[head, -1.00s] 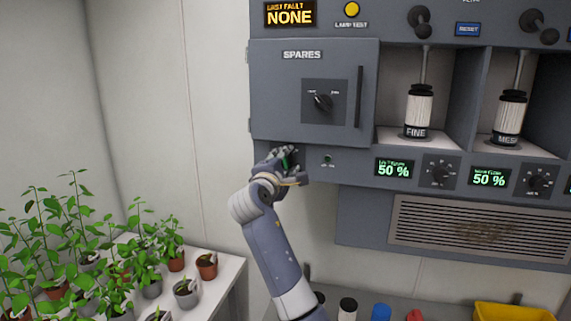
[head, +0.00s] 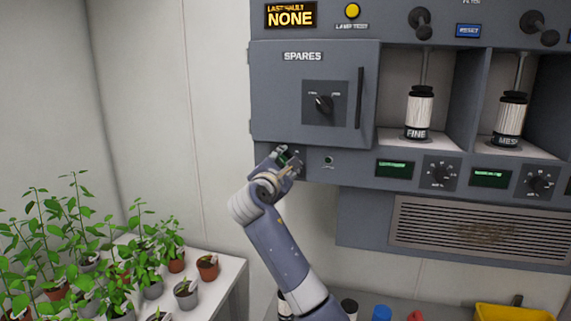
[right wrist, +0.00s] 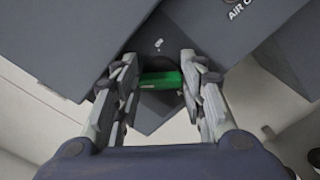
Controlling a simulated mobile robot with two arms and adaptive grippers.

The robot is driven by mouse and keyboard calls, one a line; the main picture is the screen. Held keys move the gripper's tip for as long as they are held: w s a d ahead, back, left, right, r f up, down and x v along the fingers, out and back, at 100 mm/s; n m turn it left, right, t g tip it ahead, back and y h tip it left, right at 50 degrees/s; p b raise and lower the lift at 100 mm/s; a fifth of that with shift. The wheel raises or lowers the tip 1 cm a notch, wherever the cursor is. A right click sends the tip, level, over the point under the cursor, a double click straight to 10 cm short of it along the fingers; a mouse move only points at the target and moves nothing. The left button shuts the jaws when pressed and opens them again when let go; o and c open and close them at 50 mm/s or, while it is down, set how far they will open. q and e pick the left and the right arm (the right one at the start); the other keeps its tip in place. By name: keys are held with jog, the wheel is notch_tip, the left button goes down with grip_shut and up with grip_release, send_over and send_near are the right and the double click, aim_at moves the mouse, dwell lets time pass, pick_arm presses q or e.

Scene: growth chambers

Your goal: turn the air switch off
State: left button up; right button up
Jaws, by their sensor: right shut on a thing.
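The air switch shows in the right wrist view as a green handle (right wrist: 160,79) on a dark round base, set on a dark plate. The handle lies roughly level across that picture. My right gripper (right wrist: 160,84) has its fingers on both ends of the handle and is shut on it. In the head view my right gripper (head: 283,158) is at the lower left corner of the grey cabinet (head: 320,165), below the spares door. It hides most of the switch there; only a bit of green shows. My left gripper is not in view.
The spares door (head: 280,80) is closed, with a knob and upright handle. Two small displays (head: 394,169) (head: 490,179) show a faint line of text only. Potted plants (head: 185,290) stand on a white table at left. A yellow tray (head: 515,313) is at lower right.

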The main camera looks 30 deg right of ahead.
jog(key=shift+f, duration=0.15)
jog(key=o, duration=1.1)
jog(key=shift+a, duration=0.1)
jog(key=v, duration=0.7)
jog(key=shift+s+a, duration=0.25)
jog(key=shift+s, duration=0.05)
